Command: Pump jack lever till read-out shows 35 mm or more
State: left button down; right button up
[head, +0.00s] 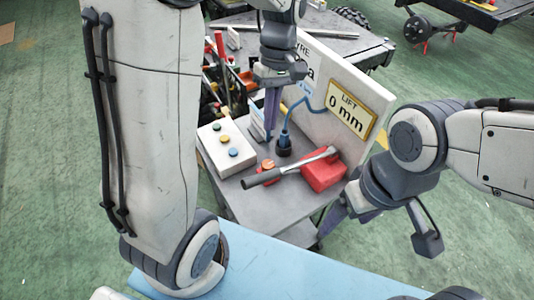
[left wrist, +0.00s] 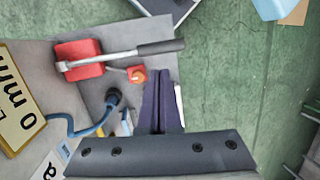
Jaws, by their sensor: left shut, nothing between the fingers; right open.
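The red jack (head: 322,172) sits on the grey cart top, and its metal lever (head: 300,162) slants down left to a black grip (head: 262,178). The read-out (head: 350,110) shows LIFT 0 mm. My left gripper (head: 271,128) is shut and empty, pointing down above the cart behind the lever. In the left wrist view its closed fingers (left wrist: 162,102) are apart from the lever (left wrist: 118,56) and its grip (left wrist: 160,47). The jack (left wrist: 78,59) shows there too. My right gripper (head: 332,219) is open, in front of the cart's right edge, apart from the jack.
A white button box (head: 227,148) stands left of the lever. An orange knob (head: 267,165) is close to the lever. A black plug with a blue hose (head: 284,143) stands behind it. The upright panel (head: 372,88) borders the right side. A blue surface (head: 285,277) lies in front.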

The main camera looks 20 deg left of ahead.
aim_at(262, 174)
pick_arm(q)
jog(key=shift+w+a+n, duration=0.3)
jog(key=shift+a+n, duration=0.2)
jog(key=shift+f, duration=0.1)
jog(key=p+x, duration=0.2)
jog(key=x, duration=1.2)
jog(key=shift+s, duration=0.1)
pick_arm(e)
notch_tip(262, 174, up, 2)
jog(key=shift+r, duration=0.15)
pick_arm(q)
jog(key=shift+d, duration=0.1)
